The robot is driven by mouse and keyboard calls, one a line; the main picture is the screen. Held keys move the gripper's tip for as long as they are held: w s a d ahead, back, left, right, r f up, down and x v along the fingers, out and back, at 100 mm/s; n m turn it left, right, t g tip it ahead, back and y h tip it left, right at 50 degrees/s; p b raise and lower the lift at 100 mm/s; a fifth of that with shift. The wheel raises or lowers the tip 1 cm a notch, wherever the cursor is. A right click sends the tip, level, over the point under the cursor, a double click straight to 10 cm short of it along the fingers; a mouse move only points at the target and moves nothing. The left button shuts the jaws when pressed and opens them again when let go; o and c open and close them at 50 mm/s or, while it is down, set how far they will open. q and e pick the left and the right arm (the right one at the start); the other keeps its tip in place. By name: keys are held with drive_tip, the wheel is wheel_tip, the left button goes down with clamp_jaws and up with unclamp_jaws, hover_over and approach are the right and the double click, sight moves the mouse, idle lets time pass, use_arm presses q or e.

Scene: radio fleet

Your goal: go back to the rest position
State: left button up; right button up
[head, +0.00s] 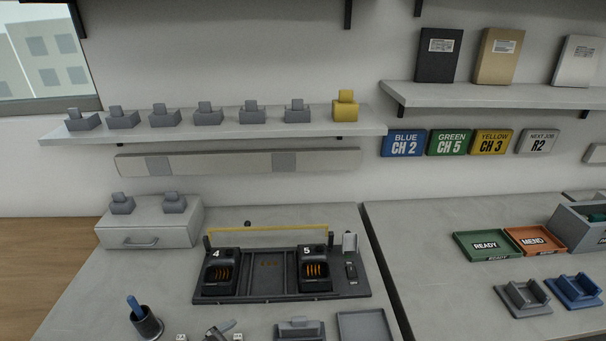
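Neither of my grippers can be made out in the head view, and no arm of mine comes in from the left or the right. Whether they hold anything is not shown. The charging station (270,262) on the desk has two black charger bays, marked 4 (220,271) and 5 (314,268). Small grey and pale items (219,330) at the bottom edge are cut off and hard to tell.
A shelf (215,131) holds several grey blocks and a yellow one (345,106). A grey drawer box (150,225) stands at left. Green READY (487,245) and orange MEND (535,240) trays lie right, near grey (523,298) and blue (574,290) cradles. The right desk's near-left part is clear.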

use_arm(q)
drive_tip(key=s+a+f+n+g+y, duration=0.45)
drive_tip(key=s+a+f+n, duration=0.35)
drive_tip(key=s+a+f, duration=0.45)
drive_tip(key=s+f+g, duration=0.1)
drive_tip(key=s+f, duration=0.1)
drive_tip(key=f, duration=1)
drive_tip(key=s+f+g, duration=0.1)
drive_tip(key=s+f, duration=0.1)
drive_tip(key=f, duration=0.9)
drive_tip(key=s+a+f+m+g, duration=0.1)
drive_tip(key=s+a+f, duration=0.2)
drive_tip(key=s+f, duration=1.3)
drive_tip(key=shift+a, duration=0.15)
